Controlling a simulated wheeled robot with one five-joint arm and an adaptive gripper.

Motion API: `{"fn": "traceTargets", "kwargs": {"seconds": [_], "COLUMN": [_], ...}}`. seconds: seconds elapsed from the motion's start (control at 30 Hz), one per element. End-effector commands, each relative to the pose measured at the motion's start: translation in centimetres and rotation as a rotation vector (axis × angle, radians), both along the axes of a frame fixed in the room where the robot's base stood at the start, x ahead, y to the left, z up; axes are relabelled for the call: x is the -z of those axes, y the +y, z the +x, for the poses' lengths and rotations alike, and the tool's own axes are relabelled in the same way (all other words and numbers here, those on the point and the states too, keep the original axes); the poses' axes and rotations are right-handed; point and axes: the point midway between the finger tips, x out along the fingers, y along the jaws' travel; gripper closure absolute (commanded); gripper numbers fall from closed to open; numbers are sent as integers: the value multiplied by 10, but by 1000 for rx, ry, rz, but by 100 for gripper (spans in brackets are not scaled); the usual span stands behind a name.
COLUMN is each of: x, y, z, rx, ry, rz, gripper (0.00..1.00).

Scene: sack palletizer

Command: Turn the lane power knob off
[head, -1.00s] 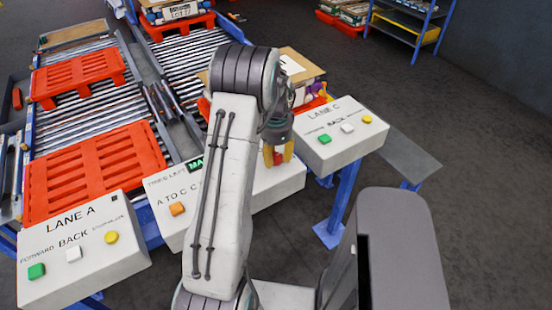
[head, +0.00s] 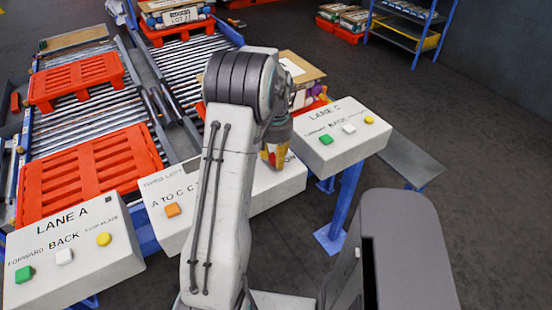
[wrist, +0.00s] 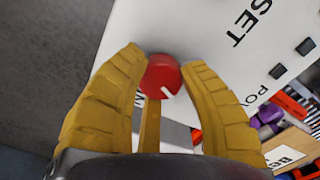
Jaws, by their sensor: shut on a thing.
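The power knob (wrist: 160,78) is round and red with a white pointer line, on the white middle control panel (wrist: 197,32), in the wrist view. The lettering beside it is partly cut off. My gripper (wrist: 164,60) has yellow ridged fingers on both sides of the knob and is shut on it. In the head view my gripper (head: 272,158) is over the right part of the middle panel (head: 289,178), and a little red shows between the fingers. My arm hides the panel's centre.
The Lane A panel (head: 75,262) stands at the left and the Lane C panel (head: 345,143) at the right, both with coloured buttons. Red pallets (head: 88,168) lie on roller lanes behind. A cardboard box (head: 303,66) stands behind my gripper.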

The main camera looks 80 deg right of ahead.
Motion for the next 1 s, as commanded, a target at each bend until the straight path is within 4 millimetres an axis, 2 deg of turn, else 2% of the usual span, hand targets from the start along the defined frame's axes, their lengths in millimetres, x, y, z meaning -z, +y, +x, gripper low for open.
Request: {"fn": "traceTargets", "kwargs": {"seconds": [0.2,0.5,1.0], "x": [4,3,3], "y": [2,2,3], "z": [0,0,0], "rx": [-174,-336,-409], "ry": [-1,-1,-2], "rz": [9,9,10], "gripper": [95,95,95]}}
